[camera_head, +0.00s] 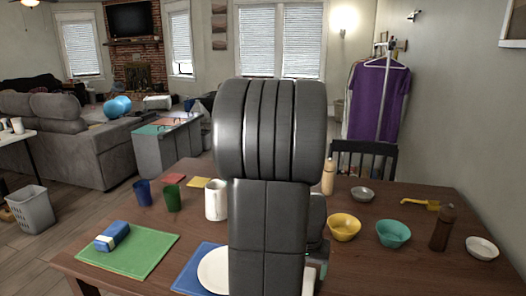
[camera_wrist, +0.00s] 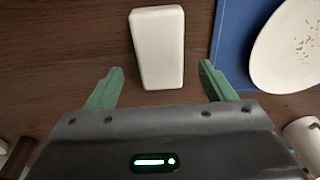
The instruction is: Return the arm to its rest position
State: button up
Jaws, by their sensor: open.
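My gripper (camera_wrist: 160,68) shows in the wrist view with its two green fingers spread wide apart and nothing held. A white, rounded block-like object (camera_wrist: 157,47) lies on the dark wooden table between and beyond the fingertips, with clear gaps on both sides. In the head view my arm rises through the middle of the picture and hides part of the table. My gripper cannot be clearly made out there.
The table (camera_head: 335,275) carries a green mat (camera_head: 150,258) with a blue-and-white item, a plate (camera_head: 213,272) on a blue mat, cups, a yellow bowl (camera_head: 344,227), a teal bowl (camera_head: 393,233) and a brown bottle (camera_head: 442,228). A chair (camera_head: 365,150) stands behind.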

jog(key=f, duration=0.4)
jog(key=f+b, duration=0.1)
jog(key=f, duration=0.1)
jog(key=shift+w+d+f, duration=0.1)
jog(key=shift+w+f, duration=0.2)
notch_tip(320, 180, up, 3)
jog(key=shift+f+p, duration=0.1)
jog(key=shift+p, duration=0.25)
jog(key=shift+r, duration=0.7)
jog(key=shift+f, duration=0.1)
